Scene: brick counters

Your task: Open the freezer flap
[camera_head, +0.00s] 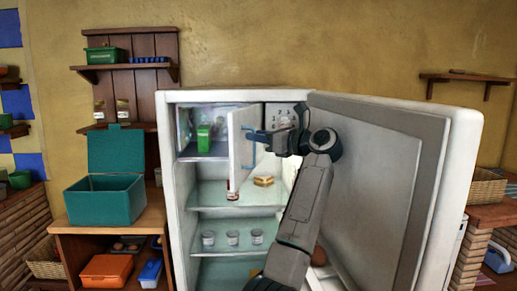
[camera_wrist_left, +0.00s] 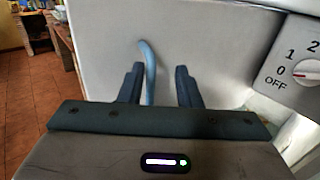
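The fridge's white freezer flap (camera_head: 236,155) is partly open, swung outward from the upper compartment. A green box (camera_head: 204,138) shows inside the compartment. In the left wrist view the flap is a pale panel (camera_wrist_left: 205,40) with a curved light-blue handle (camera_wrist_left: 148,72). My left gripper (camera_head: 264,137) is at the flap's front face. Its two dark fingers (camera_wrist_left: 158,87) are apart, with the handle between them, closer to the left finger; a gap shows on the right. My right gripper is not in view.
The large fridge door (camera_head: 375,170) stands wide open at right. A dial (camera_wrist_left: 305,68) is right of the flap. Jars (camera_head: 232,238) and a sandwich (camera_head: 263,180) are on fridge shelves. A teal box (camera_head: 105,200) stands on the left counter.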

